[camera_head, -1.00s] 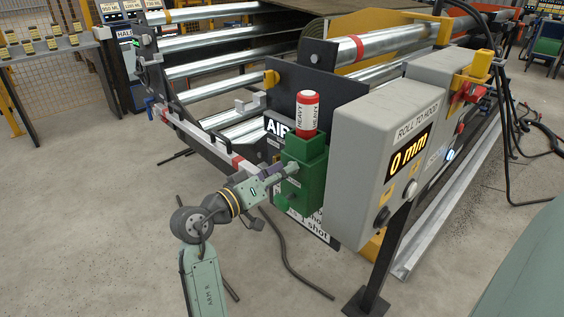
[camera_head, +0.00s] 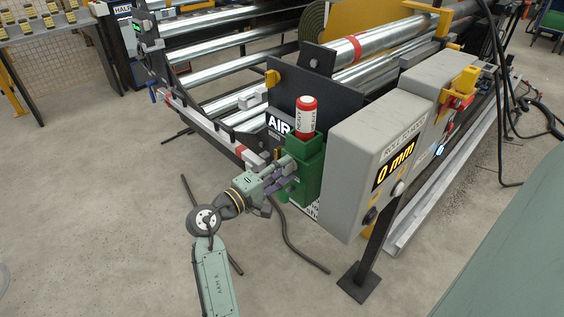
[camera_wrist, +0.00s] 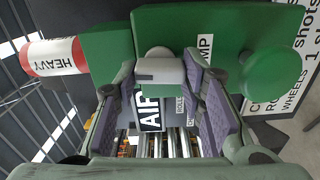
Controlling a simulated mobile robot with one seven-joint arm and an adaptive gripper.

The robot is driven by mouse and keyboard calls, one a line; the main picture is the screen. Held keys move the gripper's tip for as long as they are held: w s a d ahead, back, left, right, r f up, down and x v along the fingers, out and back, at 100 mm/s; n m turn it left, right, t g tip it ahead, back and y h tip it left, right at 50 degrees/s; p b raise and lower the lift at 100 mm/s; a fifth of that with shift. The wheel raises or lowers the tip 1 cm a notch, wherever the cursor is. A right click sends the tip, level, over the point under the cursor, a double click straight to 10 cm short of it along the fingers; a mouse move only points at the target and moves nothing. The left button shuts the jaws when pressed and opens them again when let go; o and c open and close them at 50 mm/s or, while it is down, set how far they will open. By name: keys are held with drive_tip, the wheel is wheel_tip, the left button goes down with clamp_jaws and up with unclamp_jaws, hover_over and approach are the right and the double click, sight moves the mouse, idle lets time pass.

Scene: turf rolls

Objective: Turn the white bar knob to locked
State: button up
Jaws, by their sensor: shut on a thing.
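The white bar knob (camera_wrist: 160,70) shows in the wrist view on the face of a green box (camera_wrist: 108,60). My gripper (camera_wrist: 161,78) has its purple-padded fingers on either side of the knob and is shut on it. In the head view my gripper (camera_head: 287,177) reaches the left face of the green box (camera_head: 309,170). My fingers largely hide the knob there. I cannot read any locked mark beside the knob.
A red-and-white HEAVY cylinder (camera_head: 306,117) stands on the green box. A grey control box (camera_head: 372,150) reading 0 mm is close on the right. A round green knob (camera_wrist: 271,75) is beside the bar knob. Metal rollers (camera_head: 235,65) lie behind; floor at left is fairly clear.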

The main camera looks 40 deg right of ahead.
drive_tip(key=shift+n+p, duration=0.35)
drive_tip(key=shift+n, duration=0.15)
drive_tip(key=o, duration=1.1)
drive_tip(key=shift+o, duration=0.2)
drive_tip(key=a, duration=1.2)
drive_tip(key=shift+s, duration=0.45)
